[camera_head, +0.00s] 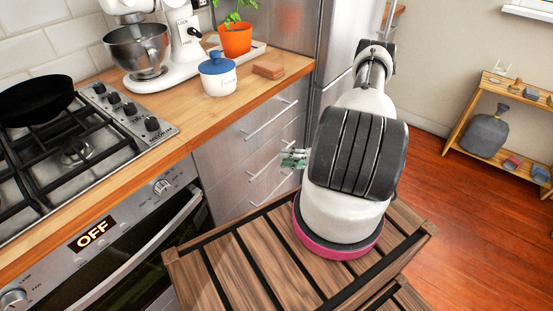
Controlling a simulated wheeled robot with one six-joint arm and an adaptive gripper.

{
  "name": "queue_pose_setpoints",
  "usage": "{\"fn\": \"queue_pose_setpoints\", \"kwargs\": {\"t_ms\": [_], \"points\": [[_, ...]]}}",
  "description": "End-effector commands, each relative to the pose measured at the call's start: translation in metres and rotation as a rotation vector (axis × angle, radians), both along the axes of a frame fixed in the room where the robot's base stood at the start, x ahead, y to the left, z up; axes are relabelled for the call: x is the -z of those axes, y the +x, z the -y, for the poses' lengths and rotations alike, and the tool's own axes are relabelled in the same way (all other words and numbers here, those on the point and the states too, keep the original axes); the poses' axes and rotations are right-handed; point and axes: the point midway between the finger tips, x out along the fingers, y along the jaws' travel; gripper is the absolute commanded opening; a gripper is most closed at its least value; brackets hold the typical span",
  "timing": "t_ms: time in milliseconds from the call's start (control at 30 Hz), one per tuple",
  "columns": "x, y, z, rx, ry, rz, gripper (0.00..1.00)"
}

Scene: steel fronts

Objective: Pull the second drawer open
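A stack of steel-fronted drawers stands under the wooden counter, right of the oven. The top drawer (225,150) has a long bar handle (268,121). The second drawer (222,180) has a similar bar handle (264,169), its right part close to my gripper. A lower handle (271,191) shows beneath it. The drawer fronts look flush and shut. My gripper (292,158) is small and greenish in view, in front of the right side of the drawers, near the second handle. My arm hides part of it, and whether it touches the handle cannot be told.
The oven (135,250) with its bar handle and the gas hob (75,150) are at left. A mixer, blue-lidded pot (217,74) and orange plant pot (235,39) stand on the counter. A low shelf (505,120) stands at far right, with open wooden floor before it.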

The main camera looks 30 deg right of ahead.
Motion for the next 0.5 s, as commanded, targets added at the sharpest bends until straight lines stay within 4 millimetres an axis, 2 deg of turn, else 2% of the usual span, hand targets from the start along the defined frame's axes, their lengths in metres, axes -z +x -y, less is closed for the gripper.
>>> {"fn": "queue_pose_setpoints", "kwargs": {"t_ms": [200, 500], "points": [[0.006, 0.025, -0.024, -0.004, 0.001, -0.002, 0.32], [0.009, 0.034, -0.032, -0.001, 0.001, -0.002, 0.32]]}}
